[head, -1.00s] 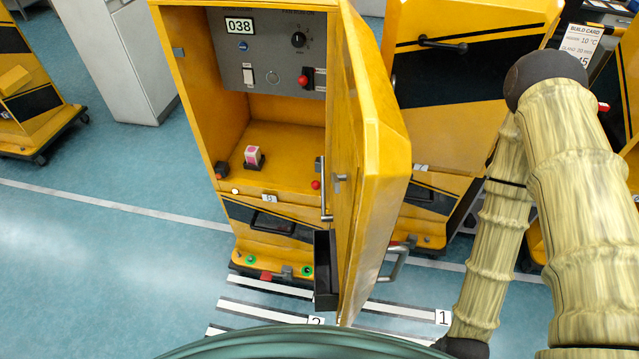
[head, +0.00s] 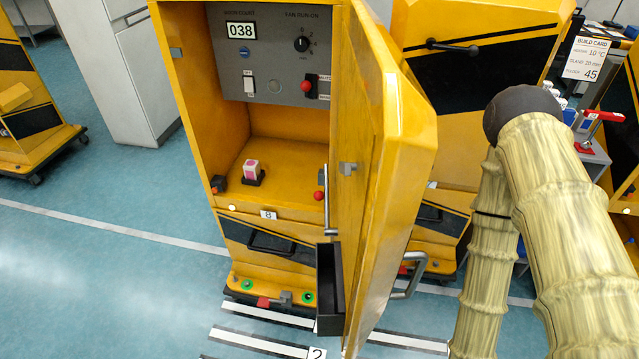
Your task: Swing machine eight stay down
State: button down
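Machine eight is the yellow cabinet (head: 234,150) at the centre, with a small "8" label (head: 268,214) on its front edge. Its yellow door (head: 392,170) stands open on the right, swung out towards me. A thin grey rod (head: 327,205) stands upright at the inner edge of the door; it may be the stay, but I cannot tell for certain. A grey latch block (head: 348,169) sits on the door's inner face. My own arm crosses the right side of the picture. My gripper is out of view.
Inside are a panel reading 038 (head: 240,31), a red knob (head: 306,86) and a pink-and-white block (head: 251,168). A dark open bin (head: 330,290) is beside the door's lower part. A grey door handle (head: 410,275) juts out.

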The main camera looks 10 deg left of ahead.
aim_at(318, 196)
jog(key=k, duration=1.15)
jog(key=u, duration=0.95)
jog(key=i, duration=0.95)
